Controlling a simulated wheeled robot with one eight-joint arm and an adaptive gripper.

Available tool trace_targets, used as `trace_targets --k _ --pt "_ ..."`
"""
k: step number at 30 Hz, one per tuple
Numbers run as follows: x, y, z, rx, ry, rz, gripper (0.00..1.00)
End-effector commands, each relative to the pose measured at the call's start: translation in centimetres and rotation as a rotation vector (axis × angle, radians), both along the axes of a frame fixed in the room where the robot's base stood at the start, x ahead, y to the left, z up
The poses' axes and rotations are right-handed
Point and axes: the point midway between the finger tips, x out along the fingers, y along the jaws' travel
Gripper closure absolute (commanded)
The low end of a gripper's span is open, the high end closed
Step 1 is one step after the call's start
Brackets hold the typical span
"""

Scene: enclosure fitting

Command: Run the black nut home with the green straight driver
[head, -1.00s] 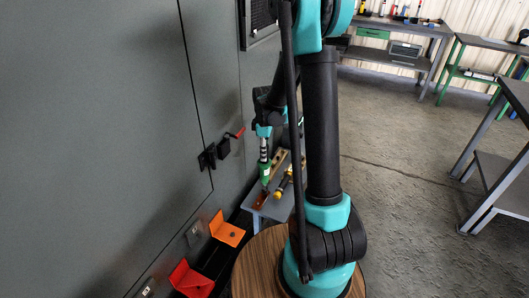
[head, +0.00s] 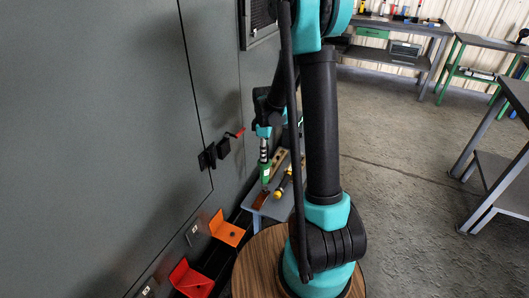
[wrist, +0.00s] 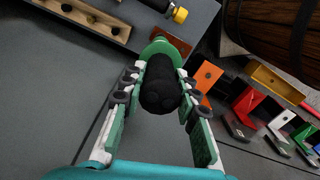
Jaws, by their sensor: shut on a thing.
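My gripper (head: 264,140) is shut on the green straight driver (head: 265,171), which hangs below it, close to upright, in front of the grey enclosure. In the wrist view my gripper (wrist: 160,78) has a finger on each side of the driver's black grip (wrist: 160,88). The driver's green part (wrist: 166,49) shows beyond the grip, and its far tip is hidden. I cannot make out the black nut for certain in either view.
A small grey bench (head: 272,209) holds a wooden block (wrist: 88,16) and a yellow-ended tool (wrist: 179,14). Orange (head: 227,229) and red (head: 190,279) brackets stand low by the enclosure wall (head: 95,130). A red-handled latch (head: 229,142) juts from the wall near my gripper.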

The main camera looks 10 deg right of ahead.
Motion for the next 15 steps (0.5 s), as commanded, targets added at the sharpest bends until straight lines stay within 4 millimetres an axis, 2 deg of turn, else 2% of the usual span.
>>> trace_targets --k 15 --pt "0.02 0.0 -0.48 0.0 0.0 0.0 1.0"
